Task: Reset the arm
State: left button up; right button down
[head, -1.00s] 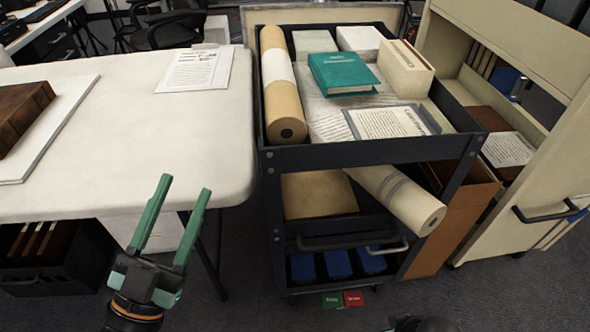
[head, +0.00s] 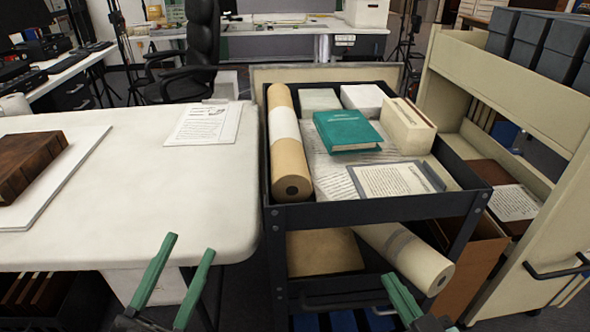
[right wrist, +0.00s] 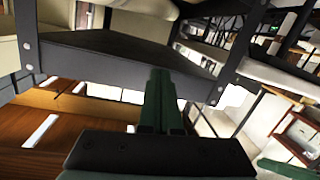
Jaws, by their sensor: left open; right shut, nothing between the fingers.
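My left gripper (head: 174,282) shows at the bottom of the head view, with two green fingers apart and nothing between them. It is in front of the white table's near edge. My right gripper (head: 402,297) shows at the bottom of the head view, in front of the black cart's lower shelves. In the right wrist view, its green fingers (right wrist: 160,100) are together and hold nothing. They point toward a dark shelf of the cart.
The black cart (head: 375,211) holds a teal book (head: 346,130), boxes, papers and rolled tubes. A white table (head: 150,215) with a brown book (head: 25,165) is on the left. A beige shelf unit (head: 535,90) stands at the right. Floor room in front is narrow.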

jog(key=s+a+r+n+t+y+p, duration=0.1)
jog(key=s+a+r+n+t+y, duration=0.15)
jog(key=r, duration=0.45)
jog(key=s+a+r+n+t+y+p, duration=0.1)
jog(key=r+n+t+y, duration=0.1)
jog(key=r+t+y, duration=0.3)
pick_arm(q)
jog(key=w+a+f+n+g+y+p, duration=0.1)
jog(key=w+f+n+g+y+p, duration=0.25)
jog(key=p, duration=0.45)
jog(key=s+a+f+n+g+y+p, duration=0.2)
jog(key=s+f+g+p, duration=0.7)
jog(key=p, duration=0.6)
notch_tip(320, 180, down, 3)
jog(key=shift+s+a+r+n+y, duration=0.1)
jog(key=shift+s+a+n+y, duration=0.1)
jog(key=shift+s+n+y, duration=0.55)
pick_arm(e)
jog(key=s+d+f+m+g+h, duration=0.1)
jog(key=s+f+m+g+h, duration=0.2)
jog(key=f+g, duration=0.4)
jog(key=s+d+f+m+g+h, duration=0.2)
jog(key=s+f+m+g+h, duration=0.1)
jog(key=f+g, duration=0.4)
jog(key=shift+s+f+m+h, duration=0.25)
jog(key=shift+m+h, duration=0.2)
jog(key=shift+h, duration=0.7)
pick_arm(q)
jog(key=shift+w, duration=0.3)
